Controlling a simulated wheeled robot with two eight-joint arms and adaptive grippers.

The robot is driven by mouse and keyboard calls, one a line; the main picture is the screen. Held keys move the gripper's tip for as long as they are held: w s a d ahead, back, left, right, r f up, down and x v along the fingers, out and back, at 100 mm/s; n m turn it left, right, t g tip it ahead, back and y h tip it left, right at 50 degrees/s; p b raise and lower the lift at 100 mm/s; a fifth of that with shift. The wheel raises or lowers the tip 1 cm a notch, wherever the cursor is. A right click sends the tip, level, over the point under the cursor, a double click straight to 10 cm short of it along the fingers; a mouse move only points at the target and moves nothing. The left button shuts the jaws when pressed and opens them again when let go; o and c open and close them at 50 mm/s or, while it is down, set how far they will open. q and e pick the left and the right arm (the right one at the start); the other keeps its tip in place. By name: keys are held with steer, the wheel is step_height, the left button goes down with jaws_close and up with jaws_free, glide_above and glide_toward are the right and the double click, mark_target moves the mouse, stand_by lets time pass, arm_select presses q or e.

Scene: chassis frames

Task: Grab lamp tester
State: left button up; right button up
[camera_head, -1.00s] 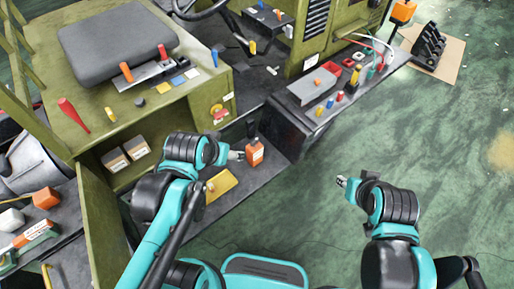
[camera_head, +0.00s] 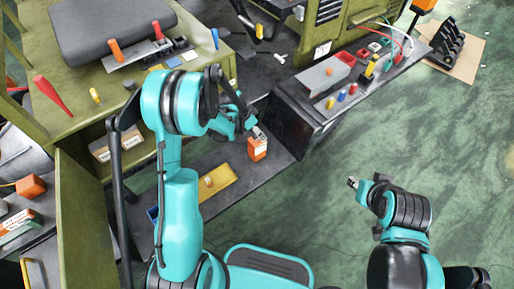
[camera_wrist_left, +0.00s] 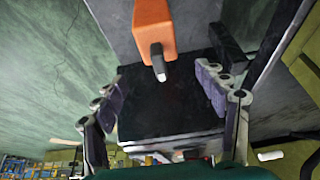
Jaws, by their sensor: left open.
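The lamp tester appears to be the orange block with a pale label (camera_head: 257,149), upright on the dark step of the vehicle. In the left wrist view the orange body (camera_wrist_left: 153,25) is at the top, its black stub with a pale tip pointing toward the gripper. My left gripper (camera_head: 258,133) is just above it in the head view. In the left wrist view the left gripper (camera_wrist_left: 162,88) is open with fingers spread and nothing between them. My right gripper (camera_head: 352,183) hangs over the green floor at the right; its jaw gap is too small to tell.
A yellow tray (camera_head: 212,186) lies on the step left of the tester. A dark box-like ledge (camera_head: 295,128) rises to its right, with small coloured items on top. An olive panel (camera_head: 80,215) stands at the left.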

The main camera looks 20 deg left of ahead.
mark_target(257, 148)
arm_select(q)
steer(key=b+x, duration=0.1)
steer(key=x, duration=0.1)
steer(key=b+x, duration=0.1)
steer(key=x, duration=0.2)
steer(key=b+x, duration=0.1)
steer(key=x, duration=0.2)
steer(key=shift+s+a+f, duration=0.15)
steer(key=shift+s+a, duration=0.1)
jaws_close()
